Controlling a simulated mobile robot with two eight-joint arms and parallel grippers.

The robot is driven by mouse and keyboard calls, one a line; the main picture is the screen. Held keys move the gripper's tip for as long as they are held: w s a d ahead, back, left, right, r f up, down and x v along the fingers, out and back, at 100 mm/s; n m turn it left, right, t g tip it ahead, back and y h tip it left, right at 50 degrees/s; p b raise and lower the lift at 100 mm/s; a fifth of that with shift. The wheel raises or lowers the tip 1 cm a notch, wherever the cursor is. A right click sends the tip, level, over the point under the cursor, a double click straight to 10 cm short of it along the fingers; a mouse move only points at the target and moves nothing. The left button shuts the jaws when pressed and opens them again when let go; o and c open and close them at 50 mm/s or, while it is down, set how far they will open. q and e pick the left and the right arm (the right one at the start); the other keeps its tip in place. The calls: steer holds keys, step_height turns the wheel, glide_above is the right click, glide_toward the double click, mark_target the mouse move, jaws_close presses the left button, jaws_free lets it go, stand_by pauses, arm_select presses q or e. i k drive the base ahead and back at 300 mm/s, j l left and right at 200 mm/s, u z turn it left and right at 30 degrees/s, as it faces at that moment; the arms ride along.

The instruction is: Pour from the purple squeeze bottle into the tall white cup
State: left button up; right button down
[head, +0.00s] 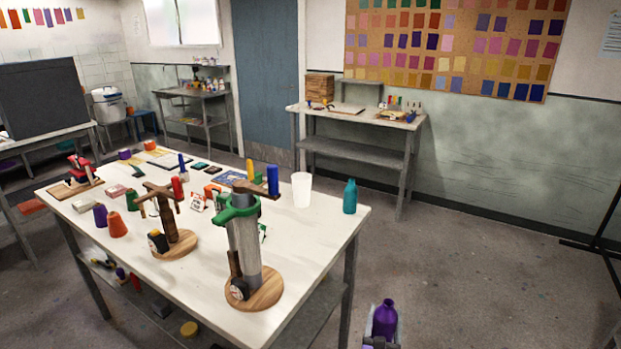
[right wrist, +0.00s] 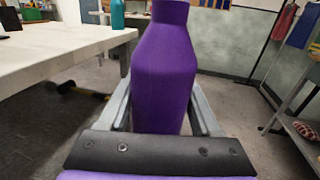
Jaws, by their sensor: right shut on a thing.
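My right gripper (head: 383,335) is at the bottom of the head view, in front of the table's right end. It is shut on the purple squeeze bottle (head: 385,317), which stands about upright between the fingers. The bottle (right wrist: 165,75) fills the middle of the right wrist view, with a finger on each side. The tall white cup (head: 301,189) stands upright on the table near its far right corner, well apart from the bottle. The inside of the cup is hidden. My left gripper is not in view.
A teal bottle (head: 350,196) stands right of the cup at the table's edge (head: 362,212). A grey cylinder stand with a green collar (head: 240,207) rises left of the cup. Wooden stands, cones and small items crowd the table's left. The floor on the right is mostly clear.

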mark_target(302, 191)
steer(key=z, duration=1.1)
steer(key=i+l+z, duration=0.1)
steer(key=z, duration=0.9)
steer(key=i+j, duration=0.2)
steer(key=i, duration=0.3)
steer(key=i+j, duration=0.2)
steer(key=i, duration=0.25)
steer(key=i+j, duration=0.2)
steer(key=i, duration=0.3)
steer(key=i+j, duration=0.2)
steer(key=i, duration=0.25)
steer(key=i+u, duration=0.25)
steer(key=i+l+u, duration=0.3)
steer(key=i, duration=0.15)
steer(key=j+u, duration=0.1)
steer(key=u, duration=3.55)
